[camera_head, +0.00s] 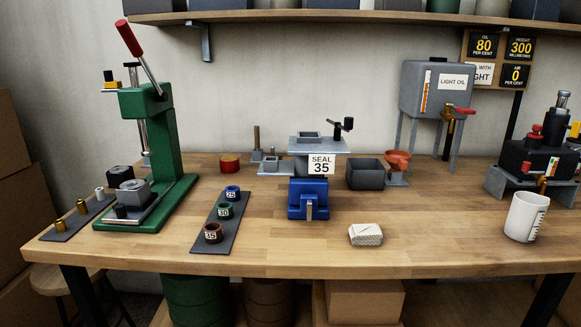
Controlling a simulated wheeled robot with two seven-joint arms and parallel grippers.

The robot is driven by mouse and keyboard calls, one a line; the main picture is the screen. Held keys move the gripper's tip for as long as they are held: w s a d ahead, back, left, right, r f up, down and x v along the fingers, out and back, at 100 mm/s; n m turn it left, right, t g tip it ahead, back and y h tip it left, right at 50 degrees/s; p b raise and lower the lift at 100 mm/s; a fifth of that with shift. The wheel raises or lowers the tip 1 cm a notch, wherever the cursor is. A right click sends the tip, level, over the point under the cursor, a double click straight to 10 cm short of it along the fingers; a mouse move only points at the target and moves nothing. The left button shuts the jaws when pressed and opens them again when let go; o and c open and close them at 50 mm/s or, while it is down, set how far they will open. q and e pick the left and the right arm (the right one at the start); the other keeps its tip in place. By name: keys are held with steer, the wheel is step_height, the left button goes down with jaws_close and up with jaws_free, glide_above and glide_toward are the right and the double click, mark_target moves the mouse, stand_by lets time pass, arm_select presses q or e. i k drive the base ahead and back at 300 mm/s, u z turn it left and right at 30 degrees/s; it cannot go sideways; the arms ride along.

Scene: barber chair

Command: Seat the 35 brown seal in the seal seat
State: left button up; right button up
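The brown seal marked 35 (213,233) sits at the near end of a dark strip (203,247) on the workbench. A green seal marked 30 (225,210) and a blue seal marked 25 (232,192) stand behind it on the same strip. A sign reading "SEAL 35" (321,165) hangs at the front of a grey plate (335,147) above a blue vise-like block (308,198). I cannot tell which part is the seal seat. Neither of my grippers is in view.
A green press (165,150) with a red-tipped lever stands left of the strip. The front middle of the bench (290,245) is clear.

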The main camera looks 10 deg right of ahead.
mark_target(313, 154)
steer(key=u, duration=0.05)
steer(key=k, duration=0.5)
steer(key=z, duration=1.15)
steer(key=i, duration=0.95)
steer(key=u, duration=0.3)
